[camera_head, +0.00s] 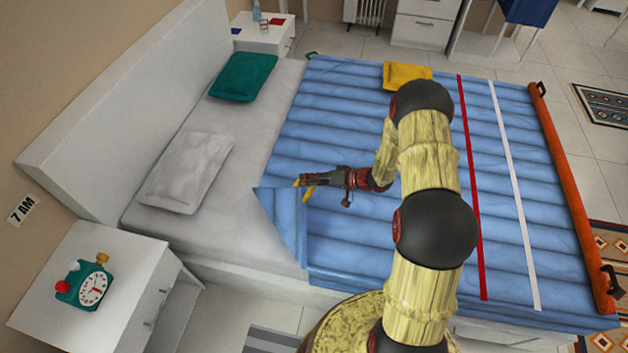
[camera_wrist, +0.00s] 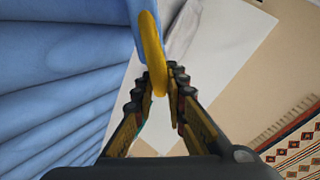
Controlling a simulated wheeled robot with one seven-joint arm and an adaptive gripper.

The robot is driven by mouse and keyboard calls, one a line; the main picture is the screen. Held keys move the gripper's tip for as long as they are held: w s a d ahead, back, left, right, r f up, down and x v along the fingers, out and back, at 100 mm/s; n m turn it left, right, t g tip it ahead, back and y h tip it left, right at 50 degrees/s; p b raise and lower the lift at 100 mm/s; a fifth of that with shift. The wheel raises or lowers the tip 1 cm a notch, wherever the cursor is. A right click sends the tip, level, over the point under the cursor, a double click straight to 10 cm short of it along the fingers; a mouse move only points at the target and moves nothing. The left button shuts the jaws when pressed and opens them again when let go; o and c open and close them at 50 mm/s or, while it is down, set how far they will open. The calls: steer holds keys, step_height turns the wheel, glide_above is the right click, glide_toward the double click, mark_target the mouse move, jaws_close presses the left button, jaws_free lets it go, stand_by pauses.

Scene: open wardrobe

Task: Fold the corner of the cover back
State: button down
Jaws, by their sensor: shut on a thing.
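The blue quilted cover (camera_head: 350,130) lies over the bed. Its near corner by the pillow end is turned over into a smooth triangular flap (camera_head: 281,218). A yellow tab (camera_head: 308,193) is at the flap's upper tip. My gripper (camera_head: 306,182) is at that tip, above the cover, with its fingers pointing left. In the wrist view, my gripper (camera_wrist: 160,82) is shut on the yellow tab (camera_wrist: 151,45), which stands between the fingertips. Blue cloth (camera_wrist: 60,60) fills the left of that view. The tab's join to the cloth is partly hidden.
A grey pillow (camera_head: 187,170) and green pillow (camera_head: 243,77) lie at the headboard. A yellow cushion (camera_head: 405,75) lies on the cover's far side. The near nightstand (camera_head: 125,300) carries a green clock (camera_head: 85,285). A orange-red roll (camera_head: 575,200) edges the foot end.

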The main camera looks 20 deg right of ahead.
steer(key=shift+s+a+r+h, duration=0.15)
steer(key=shift+a+r+h, duration=0.2)
steer(key=shift+a, duration=0.2)
steer(key=c, duration=1.8)
jaws_free()
steer(key=shift+r, duration=0.1)
steer(key=v, duration=1.2)
